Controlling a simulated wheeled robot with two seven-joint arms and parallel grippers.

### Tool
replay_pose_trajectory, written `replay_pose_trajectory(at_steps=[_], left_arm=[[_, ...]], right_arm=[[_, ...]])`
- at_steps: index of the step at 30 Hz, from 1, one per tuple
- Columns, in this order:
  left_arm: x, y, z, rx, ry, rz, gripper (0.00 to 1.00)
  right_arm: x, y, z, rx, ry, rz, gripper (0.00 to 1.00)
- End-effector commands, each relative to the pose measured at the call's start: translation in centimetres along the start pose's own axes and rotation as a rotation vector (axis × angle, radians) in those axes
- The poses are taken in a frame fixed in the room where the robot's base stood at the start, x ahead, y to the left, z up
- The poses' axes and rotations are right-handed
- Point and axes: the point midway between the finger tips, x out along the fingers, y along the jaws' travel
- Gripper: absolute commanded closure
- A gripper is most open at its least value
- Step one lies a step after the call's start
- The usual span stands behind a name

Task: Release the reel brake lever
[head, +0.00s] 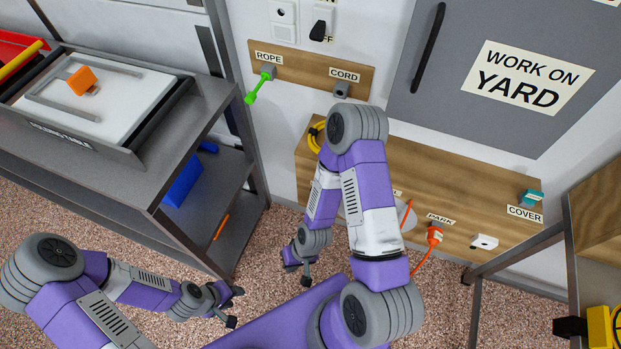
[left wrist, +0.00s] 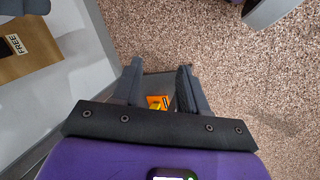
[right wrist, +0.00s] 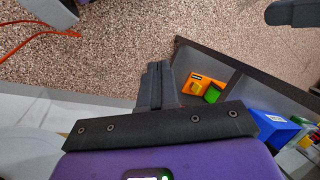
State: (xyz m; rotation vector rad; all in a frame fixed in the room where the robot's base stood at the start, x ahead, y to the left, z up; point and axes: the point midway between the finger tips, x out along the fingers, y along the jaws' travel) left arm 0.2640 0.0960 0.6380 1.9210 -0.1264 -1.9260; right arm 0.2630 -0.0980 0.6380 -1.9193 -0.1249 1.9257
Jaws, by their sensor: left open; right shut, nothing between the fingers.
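I cannot make out the reel brake lever in any view; my right arm covers much of the lower wooden board (head: 460,185) in the head view. Part of a grey disc (head: 408,215) shows beside that arm, and an orange cord (head: 422,262) runs near it. A "FREE" label (left wrist: 16,44) is on a wooden board in the left wrist view. My left gripper (head: 234,307) is open and empty, low in front of the steel shelf unit. My right gripper (head: 298,274) is shut and empty, low in front of the lower board; its closed fingers (right wrist: 153,85) show in the right wrist view.
The steel shelf unit (head: 185,135) stands left, with a blue box (head: 183,180) on its lower shelf. A green-handled item (head: 258,88) hangs under "ROPE". A grey cabinet door (head: 450,100) is above the lower board. The speckled floor (left wrist: 230,60) is partly clear.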

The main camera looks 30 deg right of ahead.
Motion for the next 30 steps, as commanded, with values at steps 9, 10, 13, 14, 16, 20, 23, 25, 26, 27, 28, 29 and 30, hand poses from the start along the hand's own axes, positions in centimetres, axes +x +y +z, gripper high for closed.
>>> replay_pose_trajectory(at_steps=[9, 10, 13, 14, 16, 20, 23, 25, 26, 27, 28, 29, 30], left_arm=[[0.0, -0.1, 0.1, -0.002, -0.002, -0.001, 0.45], [0.0, -0.1, 0.1, -0.002, -0.002, -0.001, 0.41], [0.1, -0.1, 0.1, -0.001, -0.001, -0.001, 0.31], [0.1, -0.1, 0.1, -0.001, -0.001, -0.001, 0.31], [0.2, -0.1, 0.0, -0.001, -0.001, -0.001, 0.31], [0.4, -0.2, 0.0, -0.001, -0.001, -0.001, 0.31], [0.6, -0.3, 0.0, -0.001, -0.001, -0.001, 0.31], [0.6, -0.3, 0.0, -0.001, -0.001, -0.001, 0.31], [0.6, -0.3, 0.0, -0.001, -0.001, -0.001, 0.31], [0.7, -0.3, 0.0, -0.001, -0.001, -0.001, 0.31], [0.7, -0.3, 0.0, -0.001, -0.001, -0.001, 0.31], [0.7, -0.3, 0.0, -0.001, -0.001, -0.001, 0.31], [0.7, -0.3, 0.0, -0.001, -0.001, -0.001, 0.31]], right_arm=[[-0.1, 0.1, -0.1, 0.002, -0.001, 0.004, 1.0], [-0.1, 0.2, -0.4, 0.005, 0.001, 0.011, 1.0], [-0.7, 1.4, -2.2, 0.038, 0.01, 0.061, 1.0], [-1.1, 1.8, -3.1, 0.057, 0.016, 0.084, 1.0], [-2.5, 3.1, -5.8, 0.117, 0.037, 0.148, 1.0], [-7.1, 4.8, -11.3, 0.268, 0.106, 0.26, 1.0], [-11.2, 5.2, -14.6, 0.391, 0.168, 0.315, 1.0], [-13.8, 5.3, -16.2, 0.47, 0.205, 0.338, 1.0], [-14.8, 5.3, -16.7, 0.499, 0.218, 0.345, 1.0], [-15.9, 5.3, -17.2, 0.532, 0.233, 0.352, 1.0], [-16.6, 5.3, -17.5, 0.552, 0.242, 0.356, 1.0], [-17.1, 5.3, -17.7, 0.569, 0.247, 0.36, 1.0], [-17.6, 5.3, -17.9, 0.587, 0.254, 0.363, 1.0]])
